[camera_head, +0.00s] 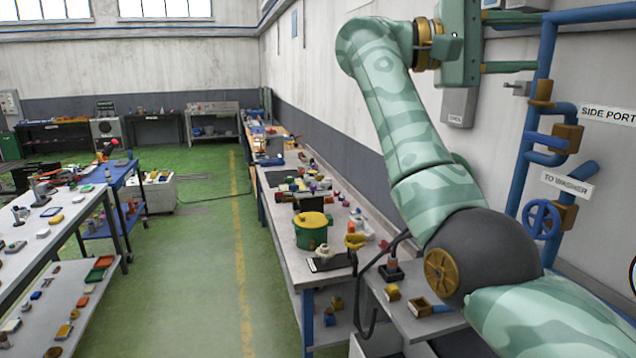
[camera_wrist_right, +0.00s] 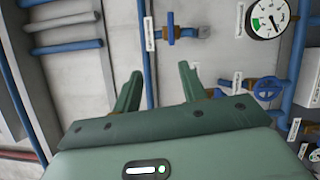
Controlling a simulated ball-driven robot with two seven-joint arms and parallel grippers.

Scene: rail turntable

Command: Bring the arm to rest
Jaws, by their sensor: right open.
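My right arm (camera_head: 415,150) is pale green with camouflage patches. It comes in from the lower right, bends at a dark round joint and rises to the top of the head view. My right gripper (camera_head: 540,42) is high up by the wall, with its two green fingers pointing right and set well apart. In the right wrist view the gripper (camera_wrist_right: 160,68) is open, with nothing between its fingers and the pale wall beyond them. My left gripper is in neither view.
Blue pipes (camera_head: 537,110) with a blue handwheel (camera_head: 541,219) run along the wall at right. In the wrist view there is a gauge (camera_wrist_right: 267,18). The green floor (camera_head: 195,270) has free room.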

